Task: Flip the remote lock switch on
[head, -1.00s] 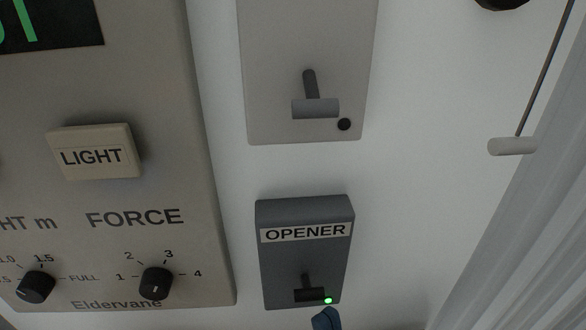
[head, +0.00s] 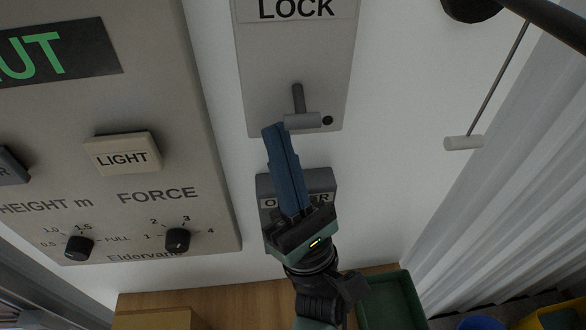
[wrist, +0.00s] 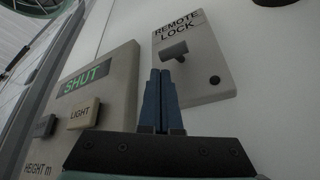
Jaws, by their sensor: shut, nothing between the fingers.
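The lock switch is a grey T-shaped lever (head: 301,119) on a light grey plate (head: 338,60) marked LOCK. In the head view its crossbar hangs at the lower end, with a small dark indicator (head: 328,121) beside it. In the wrist view the plate (wrist: 206,60) reads REMOTE LOCK, and the lever (wrist: 174,52) shows just above the fingertips. My gripper (head: 273,129) is shut and empty, its blue fingers pointing up. The tips are right by the lower left end of the crossbar; I cannot tell whether they touch it.
The grey opener box (head: 328,182) is partly hidden behind my fingers. A large control panel (head: 160,85) with a LIGHT button (head: 123,154) and knobs stands left. A pull cord handle (head: 463,143) hangs right. A green bin (head: 392,297) is below.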

